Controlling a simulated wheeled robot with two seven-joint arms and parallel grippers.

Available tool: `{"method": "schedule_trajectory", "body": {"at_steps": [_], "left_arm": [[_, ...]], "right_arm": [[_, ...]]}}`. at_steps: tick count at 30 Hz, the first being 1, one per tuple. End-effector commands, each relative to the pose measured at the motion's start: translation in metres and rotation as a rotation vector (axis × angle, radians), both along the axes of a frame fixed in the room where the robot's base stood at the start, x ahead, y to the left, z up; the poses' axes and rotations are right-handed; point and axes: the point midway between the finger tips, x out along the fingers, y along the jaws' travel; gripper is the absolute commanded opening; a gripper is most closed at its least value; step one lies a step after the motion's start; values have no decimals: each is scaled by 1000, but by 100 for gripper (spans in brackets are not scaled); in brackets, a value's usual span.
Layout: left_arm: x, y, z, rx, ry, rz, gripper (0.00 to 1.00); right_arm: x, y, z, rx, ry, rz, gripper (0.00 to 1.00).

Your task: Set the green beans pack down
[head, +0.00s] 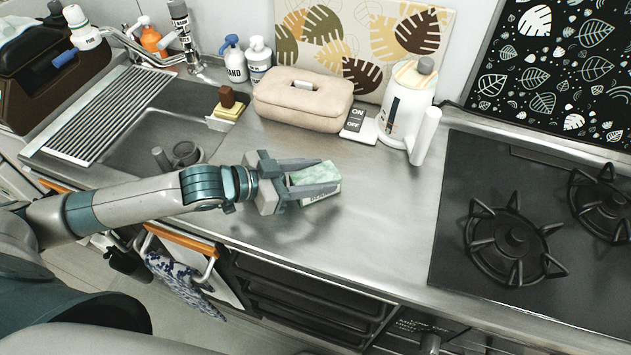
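The green beans pack (318,178) is a small pale green and white box with dark lettering, in the middle of the head view. My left gripper (314,180) comes in from the left with its fingers on both sides of the pack and looks shut on it. The pack is over the steel counter (376,210), near its front half. I cannot tell whether its underside touches the counter. The fingers hide part of the pack. My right gripper is not in view.
The counter right of the pack is clear up to the black stove (470,170). Behind stand a beige tissue cover (300,110), an on/off switch card (355,120) and a white kettle (405,108). A sink (150,140) with a cup lies left.

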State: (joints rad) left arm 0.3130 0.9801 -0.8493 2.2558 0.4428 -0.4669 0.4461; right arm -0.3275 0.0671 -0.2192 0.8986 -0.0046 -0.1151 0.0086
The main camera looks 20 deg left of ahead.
Motion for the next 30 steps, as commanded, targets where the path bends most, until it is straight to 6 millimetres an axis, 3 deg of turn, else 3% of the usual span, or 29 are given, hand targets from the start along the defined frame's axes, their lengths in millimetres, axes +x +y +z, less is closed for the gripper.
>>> {"method": "schedule_trajectory", "body": {"at_steps": [3, 14, 23, 30], "left_arm": [[0, 0, 1, -1, -1, 0, 11], [1, 0, 6, -1, -2, 0, 11], [1, 0, 39, -1, -7, -2, 11], [-8, -36, 62, -8, -4, -6, 11]], "right_arm": [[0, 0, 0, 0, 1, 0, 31], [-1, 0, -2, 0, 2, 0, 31], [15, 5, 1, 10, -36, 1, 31], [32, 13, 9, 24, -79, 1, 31]]}}
